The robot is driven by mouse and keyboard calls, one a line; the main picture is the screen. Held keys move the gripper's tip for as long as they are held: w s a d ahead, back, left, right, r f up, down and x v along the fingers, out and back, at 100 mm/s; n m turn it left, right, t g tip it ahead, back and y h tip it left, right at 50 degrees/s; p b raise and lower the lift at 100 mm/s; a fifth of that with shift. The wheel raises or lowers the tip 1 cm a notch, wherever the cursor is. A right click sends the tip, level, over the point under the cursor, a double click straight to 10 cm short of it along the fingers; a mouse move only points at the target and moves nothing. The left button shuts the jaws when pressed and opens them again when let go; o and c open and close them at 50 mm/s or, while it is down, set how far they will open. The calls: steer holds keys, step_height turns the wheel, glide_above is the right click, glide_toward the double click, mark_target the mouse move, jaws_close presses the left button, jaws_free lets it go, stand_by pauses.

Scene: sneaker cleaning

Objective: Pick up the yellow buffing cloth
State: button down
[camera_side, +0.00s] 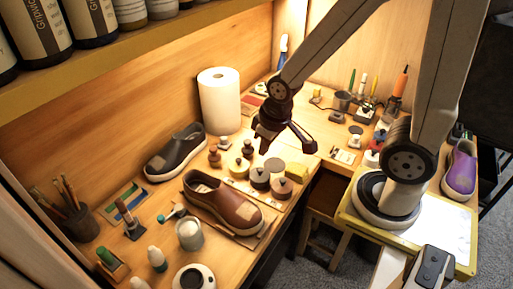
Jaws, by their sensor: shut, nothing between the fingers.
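My gripper (270,138) hangs above the workbench, over the area with the small jars and tins. It is shut with nothing held, and its fingertips are small and dark in this view. A gap shows between my gripper and the things on the bench.
A brown shoe (222,204) lies on a mat in front, with a dark shoe (175,152) behind it. A paper roll (219,99) stands at the back. Round tins (260,178) crowd below my gripper.

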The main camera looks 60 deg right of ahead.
jaws_free()
steer(key=g, duration=0.3)
glide_above(298, 168)
step_height(298, 168, down, 14)
steer(key=shift+f, duration=0.2)
steer(key=shift+a+f, duration=0.1)
steer(key=shift+f, duration=0.05)
steer(key=shift+f, duration=1.15)
